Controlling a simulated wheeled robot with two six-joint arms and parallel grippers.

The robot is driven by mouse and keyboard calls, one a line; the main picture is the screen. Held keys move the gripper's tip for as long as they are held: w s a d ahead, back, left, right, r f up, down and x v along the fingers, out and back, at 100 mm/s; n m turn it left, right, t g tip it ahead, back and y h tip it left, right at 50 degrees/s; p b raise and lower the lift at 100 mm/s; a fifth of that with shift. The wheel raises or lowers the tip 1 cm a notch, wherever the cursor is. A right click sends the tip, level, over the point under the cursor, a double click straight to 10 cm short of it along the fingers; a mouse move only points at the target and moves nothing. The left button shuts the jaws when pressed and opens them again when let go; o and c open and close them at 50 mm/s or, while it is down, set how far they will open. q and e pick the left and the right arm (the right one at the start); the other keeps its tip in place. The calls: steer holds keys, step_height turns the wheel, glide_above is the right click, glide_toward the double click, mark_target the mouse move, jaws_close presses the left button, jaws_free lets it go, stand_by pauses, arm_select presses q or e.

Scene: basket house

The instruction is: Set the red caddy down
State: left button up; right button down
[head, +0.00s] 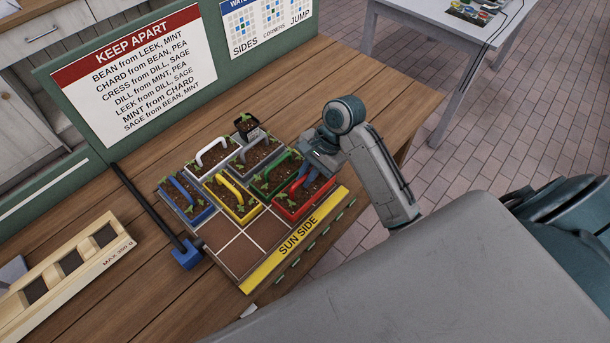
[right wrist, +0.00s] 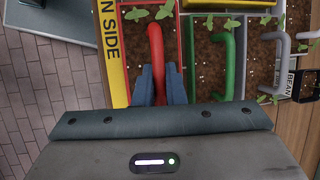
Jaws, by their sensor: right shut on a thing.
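The red caddy (head: 285,208) holds soil and green seedlings and has a red arched handle. In the head view it is in or just over the sun-side row of the gridded tray (head: 221,262), beside the green caddy (head: 258,183); I cannot tell whether it touches the tray floor. My right gripper (head: 308,173) is over it. In the right wrist view the blue fingers of the right gripper (right wrist: 160,88) are shut on the red handle (right wrist: 156,45). My left gripper is not in view.
Yellow (head: 240,210), blue (head: 192,212), white (head: 205,167) and grey (head: 240,166) caddies fill other cells. Several front-left cells are bare. A small black pot (head: 247,127) stands behind the tray. A black bar with a blue end (head: 186,255) and a wooden rack (head: 62,290) are left.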

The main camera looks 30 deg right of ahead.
steer(key=shift+w+d, duration=0.15)
steer(key=shift+w, duration=0.55)
step_height(320, 180, down, 4)
steer(key=shift+r+p, duration=0.25)
steer(key=shift+p, duration=0.3)
steer(key=c, duration=1.5)
jaws_free()
steer(key=shift+f, duration=0.15)
steer(key=b+v, duration=0.1)
steer(key=v, duration=1.1)
steer(key=shift+b, duration=0.35)
